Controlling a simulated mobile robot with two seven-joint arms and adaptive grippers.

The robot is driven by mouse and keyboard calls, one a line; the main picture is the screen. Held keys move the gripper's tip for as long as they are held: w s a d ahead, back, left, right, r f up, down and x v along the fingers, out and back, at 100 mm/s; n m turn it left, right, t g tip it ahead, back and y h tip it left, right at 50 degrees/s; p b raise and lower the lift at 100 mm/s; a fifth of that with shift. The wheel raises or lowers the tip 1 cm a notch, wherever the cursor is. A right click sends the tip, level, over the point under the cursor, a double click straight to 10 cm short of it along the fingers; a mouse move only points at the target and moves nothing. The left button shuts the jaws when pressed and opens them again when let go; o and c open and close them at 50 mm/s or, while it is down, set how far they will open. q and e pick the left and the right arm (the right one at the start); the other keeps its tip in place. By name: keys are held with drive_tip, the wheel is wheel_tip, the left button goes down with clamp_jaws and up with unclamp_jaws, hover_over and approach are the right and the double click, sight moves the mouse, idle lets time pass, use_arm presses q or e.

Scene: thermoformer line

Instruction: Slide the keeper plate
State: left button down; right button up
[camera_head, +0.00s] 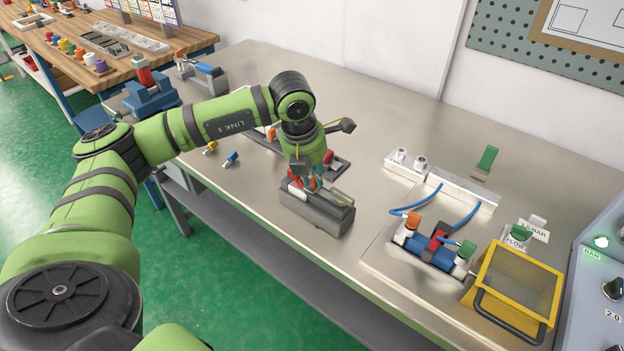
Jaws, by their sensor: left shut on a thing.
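My left gripper (308,183) points down over a dark grey block (318,213) near the front edge of the steel bench. It is shut on a small part at the top of the block, which I take to be the keeper plate; the fingers mostly hide it. A lighter grey strip (341,197) lies along the block's top, to the right of the fingers. Red shows beside the fingers. My right gripper is not in view.
A yellow bin (524,262) with a dark handle and a blue valve assembly (428,252) with hoses stand on the right. A blue vise (151,97) stands at the back left. Small yellow and blue pieces lie left of the block.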

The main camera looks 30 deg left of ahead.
use_arm(q)
drive_tip(key=shift+d, duration=0.3)
idle(0.4)
drive_tip(key=shift+s+d, duration=0.1)
drive_tip(key=shift+d, duration=0.6)
drive_tip(key=c, duration=1.1)
unclamp_jaws()
drive_tip(key=shift+f, duration=0.1)
drive_tip(key=shift+d, duration=0.1)
drive_tip(key=v, duration=1.2)
drive_tip(key=shift+c, duration=0.3)
